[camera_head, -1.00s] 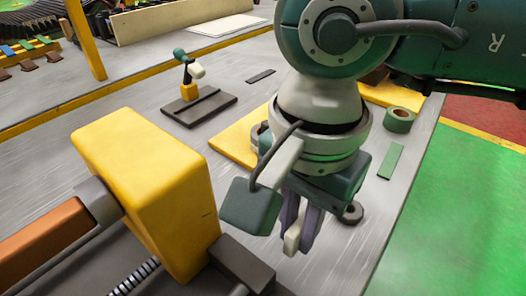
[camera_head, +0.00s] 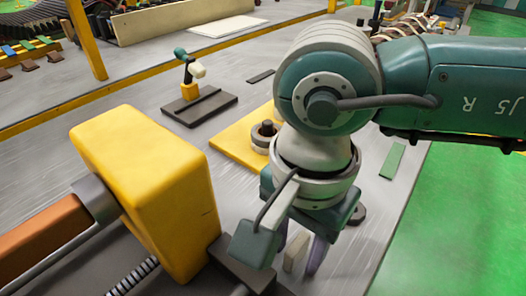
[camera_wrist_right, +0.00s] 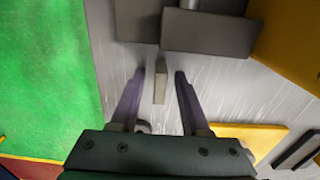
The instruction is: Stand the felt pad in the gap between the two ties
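A small tan upright block (camera_head: 296,252), seemingly the felt pad, is between the fingers of my right gripper (camera_head: 299,246). In the right wrist view the block (camera_wrist_right: 160,82) has a visible gap to each finger of the right gripper (camera_wrist_right: 158,85). The fingers are spread and do not touch it. Whether it rests on the table is hard to tell. I cannot make out for certain which things are the two ties. My left gripper is not in view.
A large yellow block (camera_head: 150,180) with a dark grey block (camera_head: 240,262) stands left of my right gripper; the dark block shows close by in the wrist view (camera_wrist_right: 207,33). A yellow plate (camera_head: 230,135) bears a ring. A green strip (camera_head: 392,160) lies at the right.

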